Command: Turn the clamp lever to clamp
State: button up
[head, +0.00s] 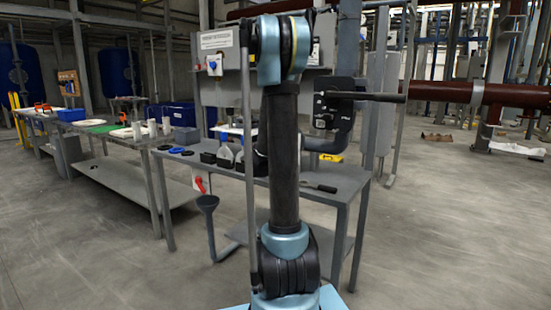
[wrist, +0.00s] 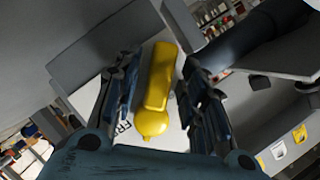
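A yellow lever (wrist: 157,85) with a rounded knob at its near end lies between the two fingers of my gripper (wrist: 160,65) in the wrist view. The fingers stand on either side of it, with a gap at each side, so my gripper is open around the lever and not shut on it. A pale plate with dark lettering (wrist: 123,127) shows behind the lever, partly covered. In the head view my own arm hides the gripper. A small yellow piece (head: 331,158) shows just right of the arm at the bench; I cannot tell if it is the same lever.
A grey bench (head: 345,185) stands behind my arm, with a black-handled tool (head: 319,187) and small dark parts on it. A dark unit with a long horizontal rod (head: 375,97) rises above the bench. A large dark rounded body (wrist: 245,45) lies right of the fingers in the wrist view.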

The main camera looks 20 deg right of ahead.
dwell(0.3)
jog(key=v, duration=1.2)
jog(key=shift+f, duration=0.15)
jog(key=s+f+n+g+y, duration=0.1)
jog(key=s+f+n+g, duration=0.25)
jog(key=s, duration=0.55)
jog(key=s+f+n+g+y, duration=0.1)
jog(key=s+f+n+g, duration=0.2)
jog(key=s, duration=0.6)
jog(key=s+a+f+n+g+y, duration=0.2)
jog(key=s+a+f+n+y, duration=0.1)
jog(key=s, duration=0.6)
jog(key=s+a+f+n+g+y, duration=0.1)
jog(key=s+a+f+n+y, duration=0.2)
jog(key=s+a+f+n, duration=0.3)
jog(key=s+a+n, duration=0.1)
jog(key=s, duration=0.2)
jog(key=shift+s+a+f+g, duration=0.2)
jog(key=shift+s+a+g, duration=0.15)
jog(key=shift+s, duration=0.05)
